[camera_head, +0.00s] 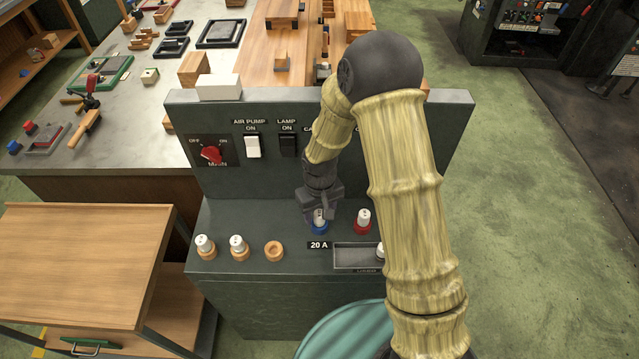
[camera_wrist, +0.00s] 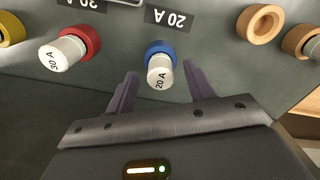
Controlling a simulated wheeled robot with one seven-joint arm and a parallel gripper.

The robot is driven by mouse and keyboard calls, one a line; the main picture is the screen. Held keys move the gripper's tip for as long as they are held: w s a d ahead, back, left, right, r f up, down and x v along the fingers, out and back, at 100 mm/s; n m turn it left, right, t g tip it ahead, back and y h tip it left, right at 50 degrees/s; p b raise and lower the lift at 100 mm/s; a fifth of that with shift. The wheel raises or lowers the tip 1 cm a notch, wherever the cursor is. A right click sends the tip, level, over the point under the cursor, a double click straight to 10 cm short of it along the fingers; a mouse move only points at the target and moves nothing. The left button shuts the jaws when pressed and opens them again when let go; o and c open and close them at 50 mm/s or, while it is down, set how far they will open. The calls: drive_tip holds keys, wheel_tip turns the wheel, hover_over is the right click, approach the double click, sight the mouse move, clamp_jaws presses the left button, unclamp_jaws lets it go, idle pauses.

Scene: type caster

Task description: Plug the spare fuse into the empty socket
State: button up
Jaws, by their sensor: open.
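A white fuse marked 20 A (camera_wrist: 160,72) stands in a blue socket (camera_wrist: 159,48); in the head view the blue socket (camera_head: 319,229) is above a 20 A label. My gripper (camera_wrist: 159,70) is open, with one finger on each side of this fuse and visible gaps. In the head view my gripper (camera_head: 320,212) points down at it. An empty orange socket (camera_head: 274,251) is left of the blue one; it also shows in the wrist view (camera_wrist: 264,25). A white fuse (camera_head: 380,250) lies in a shallow tray (camera_head: 350,266), partly hidden by my arm.
A red socket (camera_head: 362,228) holds a 30 A fuse (camera_wrist: 62,53). Two orange sockets at the left hold white fuses (camera_head: 205,244) (camera_head: 238,243). The upright panel (camera_head: 222,180) behind has a red main knob (camera_head: 211,154) and switches. My arm hides the panel's right part.

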sight(319, 214)
wheel_tip(319, 214, up, 15)
drive_tip(key=b, duration=0.1)
drive_tip(key=shift+b, duration=0.35)
drive_tip(key=shift+r, duration=0.1)
idle(0.6)
drive_tip(key=s+d+m+t, duration=0.2)
drive_tip(key=s+d+m, duration=0.2)
drive_tip(key=s+d, duration=0.8)
drive_tip(key=shift+s+d+r+m+t, duration=0.2)
drive_tip(key=shift+d+m+t, duration=0.15)
drive_tip(key=shift+d, duration=0.35)
